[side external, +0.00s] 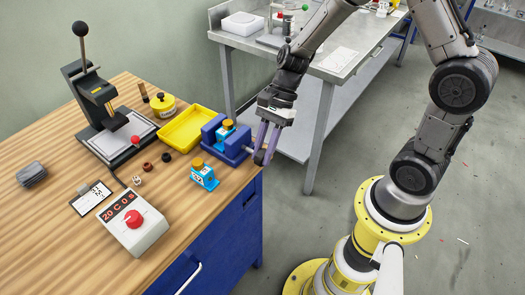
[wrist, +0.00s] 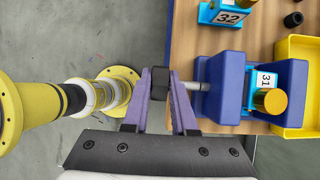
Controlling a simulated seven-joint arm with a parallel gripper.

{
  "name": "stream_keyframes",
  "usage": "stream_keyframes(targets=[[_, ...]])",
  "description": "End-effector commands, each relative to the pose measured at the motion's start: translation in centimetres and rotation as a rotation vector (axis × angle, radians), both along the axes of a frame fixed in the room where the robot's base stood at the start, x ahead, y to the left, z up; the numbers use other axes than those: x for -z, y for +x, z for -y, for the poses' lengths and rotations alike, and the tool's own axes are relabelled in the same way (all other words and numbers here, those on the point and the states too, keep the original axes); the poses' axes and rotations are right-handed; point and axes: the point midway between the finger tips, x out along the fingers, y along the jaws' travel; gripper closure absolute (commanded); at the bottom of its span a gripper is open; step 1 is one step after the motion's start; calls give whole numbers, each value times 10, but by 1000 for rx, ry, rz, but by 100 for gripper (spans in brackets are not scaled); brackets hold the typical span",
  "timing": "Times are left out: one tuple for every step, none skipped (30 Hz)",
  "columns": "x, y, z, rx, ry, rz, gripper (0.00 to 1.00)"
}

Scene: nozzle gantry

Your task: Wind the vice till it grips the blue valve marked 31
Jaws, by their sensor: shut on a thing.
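The blue valve marked 31 (wrist: 265,80), with a gold cap, stands between the jaws of the blue vice (wrist: 222,95). In the side view the valve (side external: 226,130) sits upright in the vice (side external: 233,147) at the bench's right edge. Its sides look close to both jaws; I cannot tell whether both touch. The vice's grey screw (wrist: 199,87) runs out to a dark handle (wrist: 160,84). My gripper (wrist: 167,72) has its purple fingers shut on this handle. In the side view my gripper (side external: 261,155) hangs beside the bench edge.
A second blue valve, marked 32 (side external: 203,177), stands on the bench in front of the vice. A yellow tray (side external: 168,136) lies behind the vice. A lever press (side external: 100,105), a control box with red knob (side external: 133,222) and small rings (side external: 148,167) stand further left.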

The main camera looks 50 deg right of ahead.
Motion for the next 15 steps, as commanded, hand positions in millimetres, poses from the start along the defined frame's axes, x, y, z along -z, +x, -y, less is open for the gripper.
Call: stream_keyframes(targets=[[0,0,2,8,39,-3,100],[0,0,3,7,64,-2,100],[1,0,4,7,99,-4,100],[1,0,4,9,126,-3,100],[1,0,5,8,154,-2,100],[1,0,5,7,192,-2,100],[1,1,6,8,222,-4,100],[1,1,6,8,249,-2,100],[2,1,7,9,288,-2,100],[2,1,7,8,316,-2,100],[2,1,8,7,346,-1,100],[3,1,8,6,384,-1,100],[3,1,9,7,412,-2,100],[4,1,9,8,440,-1,100],[4,1,10,6,478,0,100]])
